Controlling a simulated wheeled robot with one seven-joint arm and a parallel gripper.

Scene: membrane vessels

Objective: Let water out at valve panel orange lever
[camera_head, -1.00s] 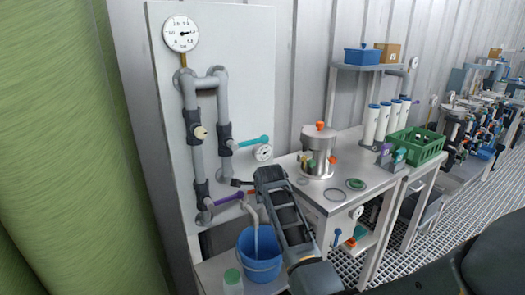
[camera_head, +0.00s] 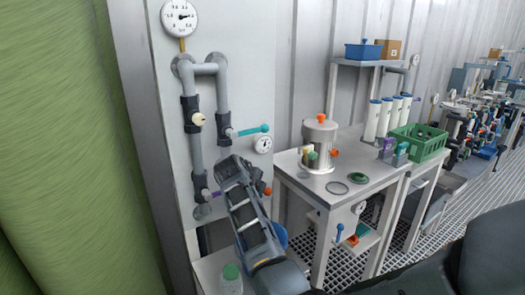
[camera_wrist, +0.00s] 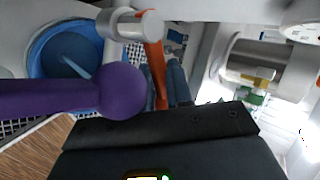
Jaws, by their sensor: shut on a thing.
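The valve panel (camera_head: 250,95) stands at the left with grey pipes. The orange lever (camera_wrist: 155,72) hangs below a metal spout fitting (camera_wrist: 135,26) in the wrist view. Its orange-red end (camera_head: 268,190) shows just right of my gripper in the head view. My gripper (camera_wrist: 166,86) is shut on the orange lever, with a finger on either side. A purple lever (camera_wrist: 45,97) with a round knob crosses the wrist view close to the camera; a bit of it (camera_head: 216,194) shows in the head view. The blue bucket (camera_wrist: 40,58) holds a pale streak like running water; my arm mostly hides it in the head view.
A teal lever (camera_head: 252,131) and dials sit higher on the panel. A green-capped bottle (camera_head: 231,284) stands at the lower left.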

